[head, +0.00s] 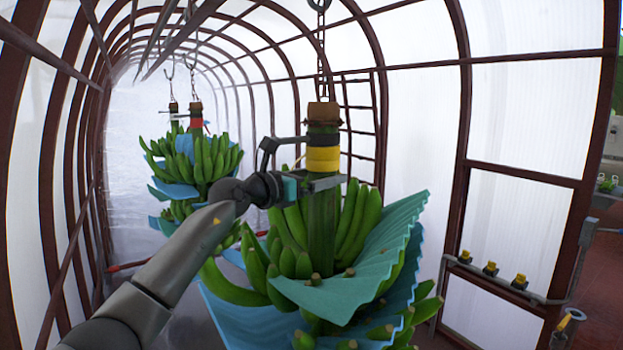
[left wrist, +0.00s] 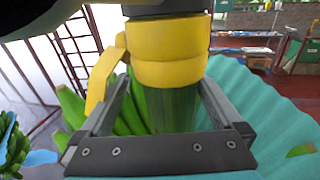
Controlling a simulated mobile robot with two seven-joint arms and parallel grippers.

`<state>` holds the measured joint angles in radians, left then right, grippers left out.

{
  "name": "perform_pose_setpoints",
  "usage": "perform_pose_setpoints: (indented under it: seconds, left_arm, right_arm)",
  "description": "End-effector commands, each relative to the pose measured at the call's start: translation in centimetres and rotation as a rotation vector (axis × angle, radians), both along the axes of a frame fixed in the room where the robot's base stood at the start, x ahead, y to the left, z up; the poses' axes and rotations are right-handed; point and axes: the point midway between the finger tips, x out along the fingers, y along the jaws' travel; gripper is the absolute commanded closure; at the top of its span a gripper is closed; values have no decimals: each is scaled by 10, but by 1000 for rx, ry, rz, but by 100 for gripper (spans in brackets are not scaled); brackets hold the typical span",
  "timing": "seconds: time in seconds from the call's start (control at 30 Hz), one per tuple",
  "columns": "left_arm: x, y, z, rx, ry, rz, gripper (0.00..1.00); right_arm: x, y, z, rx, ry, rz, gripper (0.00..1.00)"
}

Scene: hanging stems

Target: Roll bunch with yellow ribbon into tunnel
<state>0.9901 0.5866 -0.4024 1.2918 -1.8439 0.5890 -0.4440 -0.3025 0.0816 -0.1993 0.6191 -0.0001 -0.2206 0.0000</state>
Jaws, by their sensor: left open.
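The bunch with the yellow ribbon (head: 323,158) hangs upright from a chain in the head view, its green bananas (head: 361,222) partly covered by blue-green sheets (head: 350,284). A black band sits just above the ribbon. My left gripper (head: 318,182) is at the stem (head: 320,215) just below the ribbon. In the left wrist view its open fingers (left wrist: 162,98) stand on either side of the stem (left wrist: 168,112), with the ribbon (left wrist: 167,52) just above. The tunnel (head: 110,120) has dark red arches and pale sheeting and runs away behind the bunch. My right gripper is not in view.
A bunch with a red band (head: 196,123) hangs deeper in the tunnel at the left, with another stem (head: 173,110) close behind it. Overhead rails run along the tunnel roof. A rail with several yellow-topped fittings (head: 490,268) lines the right side.

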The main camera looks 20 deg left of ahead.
Motion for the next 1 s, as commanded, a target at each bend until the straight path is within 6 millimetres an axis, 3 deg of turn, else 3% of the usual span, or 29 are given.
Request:
perform_pose_setpoints:
  seconds: [0.27, 1.0]
  left_arm:
    - [-19, 13, 0, 4, -4, 6, 0]
    - [-126, 63, -3, 4, 1, 2, 0]
  right_arm:
    - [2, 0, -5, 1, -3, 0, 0]
    - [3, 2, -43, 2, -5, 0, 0]
